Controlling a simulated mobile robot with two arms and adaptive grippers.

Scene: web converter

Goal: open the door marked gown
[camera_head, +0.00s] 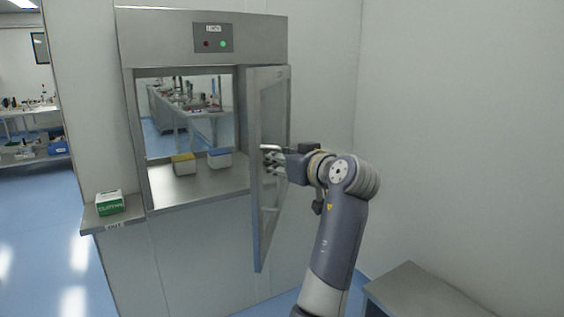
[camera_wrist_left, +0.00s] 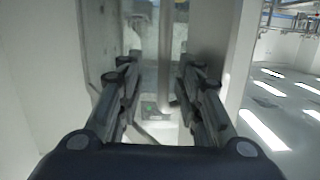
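A steel-framed glass door (camera_head: 268,165) on a wall pass-through stands swung out, its right-hand side towards the arm. A small label sits on the indicator panel (camera_head: 212,38) above the opening; its lettering is too small to read. My left gripper (camera_head: 273,160) is at the handle (camera_head: 270,148) on the door's right face. In the left wrist view the fingers (camera_wrist_left: 157,75) are spread apart, with a pale bar (camera_wrist_left: 165,55) showing between them and clear space on both sides. Whether a finger touches the handle I cannot tell. My right gripper is not in view.
The pass-through chamber holds a yellow-topped box (camera_head: 184,165) and a blue-topped box (camera_head: 220,160). A green-and-white box (camera_head: 109,203) sits on a ledge (camera_head: 140,215) at left. A grey bench (camera_head: 425,292) stands at lower right. Open blue floor (camera_head: 45,230) lies to the left.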

